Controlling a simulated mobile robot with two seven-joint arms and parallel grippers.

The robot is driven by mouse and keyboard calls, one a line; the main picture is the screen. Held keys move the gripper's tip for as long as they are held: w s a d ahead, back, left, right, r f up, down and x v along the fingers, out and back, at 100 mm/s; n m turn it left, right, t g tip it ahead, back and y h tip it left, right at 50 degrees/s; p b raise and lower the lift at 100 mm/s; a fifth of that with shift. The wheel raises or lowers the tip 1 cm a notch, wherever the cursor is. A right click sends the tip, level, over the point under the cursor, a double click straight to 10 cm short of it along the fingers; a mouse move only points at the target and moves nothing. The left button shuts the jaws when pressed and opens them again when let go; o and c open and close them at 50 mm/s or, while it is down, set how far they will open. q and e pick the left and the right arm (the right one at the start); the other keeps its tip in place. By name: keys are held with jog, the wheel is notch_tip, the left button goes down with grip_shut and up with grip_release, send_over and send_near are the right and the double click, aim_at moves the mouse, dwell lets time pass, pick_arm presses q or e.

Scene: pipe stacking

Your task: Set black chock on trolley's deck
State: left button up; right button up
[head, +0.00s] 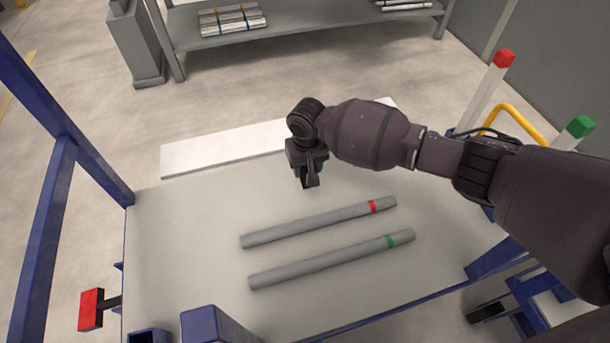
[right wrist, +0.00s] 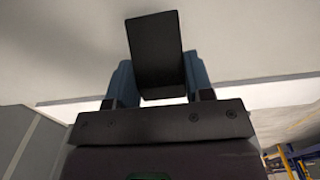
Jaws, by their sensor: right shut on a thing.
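My right gripper (head: 309,174) reaches in from the right and points down over the far part of the trolley's pale deck (head: 190,250). It is shut on the black chock (head: 312,172), which is mostly hidden by the hand in the head view. In the right wrist view, the black chock (right wrist: 155,55) sits between the two blue fingers of my right gripper (right wrist: 157,80). I cannot tell whether the chock touches the deck. My left gripper is not in view.
Two grey pipes lie on the deck, one with a red band (head: 320,222) and one with a green band (head: 330,260). Blue posts (head: 60,180) stand at the left. A white board (head: 215,147) lies beyond the deck. The deck's left part is clear.

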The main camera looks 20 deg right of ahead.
notch_tip(320, 180, down, 5)
jog(key=shift+r+b, duration=0.2)
jog(key=shift+b, duration=0.75)
jog(key=shift+r, duration=0.2)
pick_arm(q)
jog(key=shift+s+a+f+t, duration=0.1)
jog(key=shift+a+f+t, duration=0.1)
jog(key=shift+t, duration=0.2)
pick_arm(e)
jog(key=shift+f, duration=0.15)
jog(key=o, duration=1)
jog(key=shift+c, duration=0.2)
notch_tip(320, 180, up, 11)
jog(key=p, duration=0.4)
jog(key=shift+w+f, duration=0.1)
jog(key=shift+f, duration=0.05)
jog(key=shift+r+p, duration=0.4)
jog(key=shift+r, duration=0.25)
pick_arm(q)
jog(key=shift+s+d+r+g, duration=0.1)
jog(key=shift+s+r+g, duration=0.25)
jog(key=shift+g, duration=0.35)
pick_arm(e)
jog(key=shift+r, duration=0.1)
